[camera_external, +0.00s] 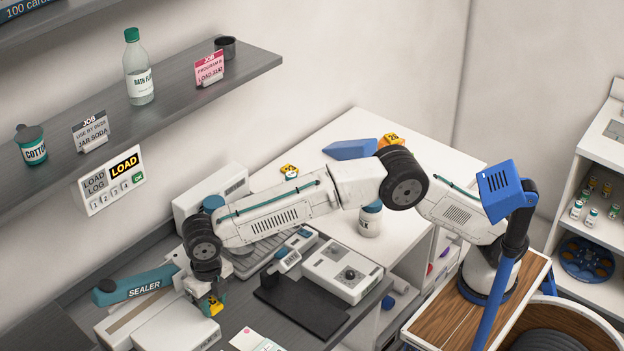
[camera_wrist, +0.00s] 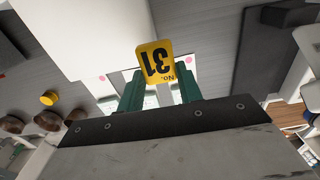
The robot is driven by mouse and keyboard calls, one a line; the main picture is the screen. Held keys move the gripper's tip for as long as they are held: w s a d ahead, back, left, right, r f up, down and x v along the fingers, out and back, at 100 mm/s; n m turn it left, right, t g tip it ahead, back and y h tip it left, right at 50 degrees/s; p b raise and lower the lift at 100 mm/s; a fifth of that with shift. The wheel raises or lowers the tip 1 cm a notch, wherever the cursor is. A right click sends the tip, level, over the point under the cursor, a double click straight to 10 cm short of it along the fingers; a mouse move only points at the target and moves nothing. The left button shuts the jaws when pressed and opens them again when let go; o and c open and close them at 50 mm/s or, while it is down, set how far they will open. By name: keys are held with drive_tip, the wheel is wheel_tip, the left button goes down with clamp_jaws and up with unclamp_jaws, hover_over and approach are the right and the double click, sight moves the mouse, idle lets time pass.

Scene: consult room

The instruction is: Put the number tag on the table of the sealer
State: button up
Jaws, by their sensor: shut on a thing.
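The yellow number tag, marked No. 31, (camera_wrist: 156,62) is upright between the green fingertips of my gripper (camera_wrist: 160,88) in the wrist view. My gripper (camera_external: 210,300) is shut on it. In the external view only a small yellow part of the tag (camera_external: 215,309) shows, over the right end of the sealer's white table (camera_external: 178,327). Whether the tag touches that surface I cannot tell. The sealer (camera_external: 145,287) has a teal arm lying along its back. A white slab edge, which looks like the sealer's table, (camera_wrist: 90,35) shows at the upper left of the wrist view.
A black mat (camera_external: 305,308) and a white device with a dial (camera_external: 342,272) stand to the right. A card with pink marks (camera_external: 255,341) lies at the front. Other yellow tags (camera_external: 289,171) are on the white counter. A shelf (camera_external: 180,103) overhangs the back.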

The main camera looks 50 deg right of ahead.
hover_over(192, 321)
drive_tip(key=shift+f, duration=2.05)
drive_tip(key=o, duration=1)
drive_tip(key=shift+f, duration=0.15)
drive_tip(key=shift+c, duration=0.2)
